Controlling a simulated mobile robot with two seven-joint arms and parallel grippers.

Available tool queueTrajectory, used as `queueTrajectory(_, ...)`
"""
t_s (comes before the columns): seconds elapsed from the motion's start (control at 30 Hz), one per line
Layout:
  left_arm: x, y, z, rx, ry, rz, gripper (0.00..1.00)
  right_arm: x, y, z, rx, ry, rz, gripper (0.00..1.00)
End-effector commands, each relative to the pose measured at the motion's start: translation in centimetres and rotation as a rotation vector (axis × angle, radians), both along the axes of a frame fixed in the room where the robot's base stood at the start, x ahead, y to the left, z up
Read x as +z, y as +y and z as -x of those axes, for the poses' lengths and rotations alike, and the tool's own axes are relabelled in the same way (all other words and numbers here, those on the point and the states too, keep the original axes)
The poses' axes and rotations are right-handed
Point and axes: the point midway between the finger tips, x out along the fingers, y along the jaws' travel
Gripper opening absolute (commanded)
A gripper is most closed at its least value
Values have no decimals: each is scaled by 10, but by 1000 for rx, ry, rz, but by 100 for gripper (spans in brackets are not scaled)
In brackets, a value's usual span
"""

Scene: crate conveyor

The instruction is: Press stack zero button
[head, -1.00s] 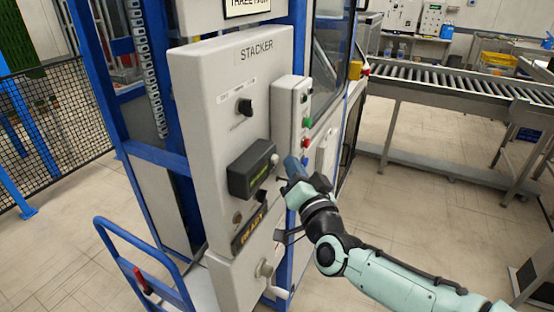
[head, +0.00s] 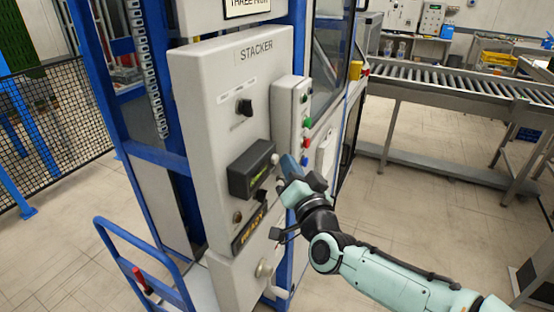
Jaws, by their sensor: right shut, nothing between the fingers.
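The grey stacker panel (head: 205,95) stands left of centre, with a STACKER label (head: 257,49) at its top. It carries a black selector knob (head: 244,107), a dark display box (head: 243,178) with a small green readout, a small round button (head: 261,195) below the box and a READY sign (head: 247,233). Which button is stack zero is too small to read. My right gripper (head: 284,177) is shut and empty. Its tip is just right of the display box, by the panel's right edge; I cannot tell whether it touches anything. My left gripper is out of view.
A narrow side box (head: 282,110) with green, red and blue buttons stands right of the panel, behind my gripper. A blue cart handle (head: 125,262) is at lower left. A roller conveyor (head: 450,85) runs at the right. Open floor lies between.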

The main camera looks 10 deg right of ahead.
Motion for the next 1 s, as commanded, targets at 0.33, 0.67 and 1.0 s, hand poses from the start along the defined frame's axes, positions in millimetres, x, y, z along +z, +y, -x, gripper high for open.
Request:
queueTrajectory(0.33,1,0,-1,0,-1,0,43,0,3,-2,1,0,-1,0)
queueTrajectory(0.67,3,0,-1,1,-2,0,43,0,7,-4,2,0,-1,0)
queueTrajectory(1.0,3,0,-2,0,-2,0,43,0,8,-5,2,1,0,0)
